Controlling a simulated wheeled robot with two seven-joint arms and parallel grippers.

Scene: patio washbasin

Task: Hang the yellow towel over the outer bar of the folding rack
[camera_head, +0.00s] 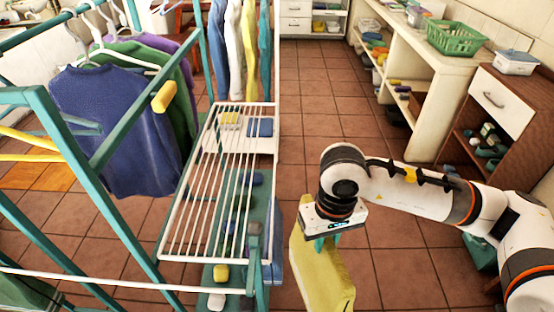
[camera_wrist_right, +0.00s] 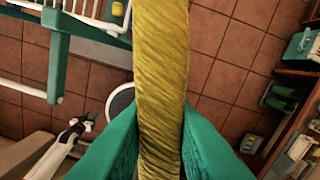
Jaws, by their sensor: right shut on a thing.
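The yellow towel (camera_head: 322,276) hangs down from my right gripper (camera_head: 325,240), just right of the folding rack in the head view. My right gripper is shut on the towel. In the right wrist view the towel (camera_wrist_right: 162,80) runs as a long strip between the green fingers (camera_wrist_right: 160,150). The folding rack (camera_head: 212,190) has white bars in a teal frame and stands in the middle of the head view. Its teal and white end (camera_wrist_right: 58,45) shows at upper left in the wrist view. The towel appears apart from the rack.
A teal clothes rail with a blue sweater (camera_head: 115,125) on a hanger stands at left. A shelf (camera_head: 440,80) with a green basket (camera_head: 455,38) and a brown cabinet (camera_head: 505,110) stand at right. The tiled floor between rack and shelf is mostly open.

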